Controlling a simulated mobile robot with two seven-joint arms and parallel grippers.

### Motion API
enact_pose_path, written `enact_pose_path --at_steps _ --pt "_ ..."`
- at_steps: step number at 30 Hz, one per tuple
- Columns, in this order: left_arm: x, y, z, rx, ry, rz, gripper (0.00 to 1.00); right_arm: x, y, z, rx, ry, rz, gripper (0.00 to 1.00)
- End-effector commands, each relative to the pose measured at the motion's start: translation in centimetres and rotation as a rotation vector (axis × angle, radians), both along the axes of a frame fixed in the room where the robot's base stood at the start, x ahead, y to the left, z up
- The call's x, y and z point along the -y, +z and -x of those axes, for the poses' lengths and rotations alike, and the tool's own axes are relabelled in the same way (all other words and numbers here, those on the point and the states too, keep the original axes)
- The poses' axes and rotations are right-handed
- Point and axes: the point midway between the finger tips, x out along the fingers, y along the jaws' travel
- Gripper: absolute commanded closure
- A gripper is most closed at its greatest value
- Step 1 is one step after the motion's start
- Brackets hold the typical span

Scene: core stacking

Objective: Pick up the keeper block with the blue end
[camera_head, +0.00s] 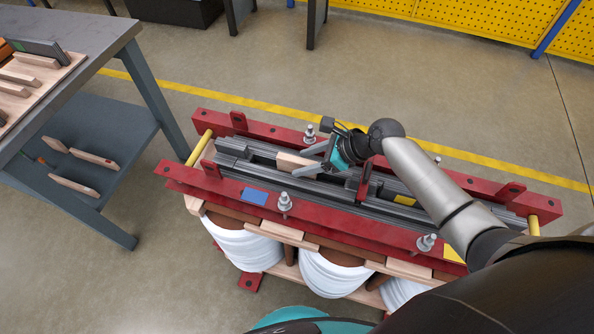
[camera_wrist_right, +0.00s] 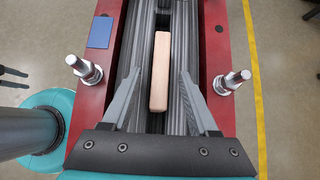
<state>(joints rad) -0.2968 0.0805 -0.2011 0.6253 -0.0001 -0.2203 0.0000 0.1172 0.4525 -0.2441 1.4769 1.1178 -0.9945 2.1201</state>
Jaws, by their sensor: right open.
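A pale wooden block (camera_head: 290,161) lies in the channel along the grey laminated core, left of the middle. The right wrist view shows the block (camera_wrist_right: 161,62) lengthwise between the fingers, with no blue end visible on it. My right gripper (camera_head: 307,160) is open over the block, one finger on each side. In the right wrist view its fingertips (camera_wrist_right: 160,75) stand apart from the block, with a gap on both sides.
Red clamp beams (camera_head: 330,221) with upright bolts (camera_head: 285,203) flank the core. A blue label (camera_head: 254,196) sits on the near beam. More wooden blocks lie on the table (camera_head: 100,40) and its lower shelf (camera_head: 120,125) at left. Open floor lies behind.

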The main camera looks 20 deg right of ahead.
Motion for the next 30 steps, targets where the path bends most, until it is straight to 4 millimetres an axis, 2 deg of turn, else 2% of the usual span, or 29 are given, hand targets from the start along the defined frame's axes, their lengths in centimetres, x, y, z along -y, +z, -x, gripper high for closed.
enact_pose_path --at_steps 1,4,13,27,29,30 --pt "0.03 -0.68 0.00 0.000 0.000 0.000 0.55 -0.48 -0.82 -0.35 0.001 0.000 -0.001 0.40" --pt "0.00 -1.03 -0.05 0.002 0.001 0.001 0.55 -1.00 -1.48 -0.67 -0.001 0.000 0.002 0.40" --pt "-0.24 -0.98 -0.12 0.004 0.002 -0.002 0.55 -1.20 -1.51 -0.82 0.000 -0.001 0.001 0.41" --pt "-0.68 -1.00 -0.13 0.003 0.004 -0.008 0.55 -1.16 -1.53 -0.80 -0.001 -0.001 0.002 0.94" --pt "-0.69 -1.01 -0.13 0.003 0.004 -0.008 0.55 -1.16 -1.53 -0.79 -0.001 -0.001 0.002 1.00" --pt "-0.69 -1.01 -0.13 0.003 0.004 -0.008 0.55 -1.15 -1.53 -0.79 -0.001 -0.001 0.002 1.00"
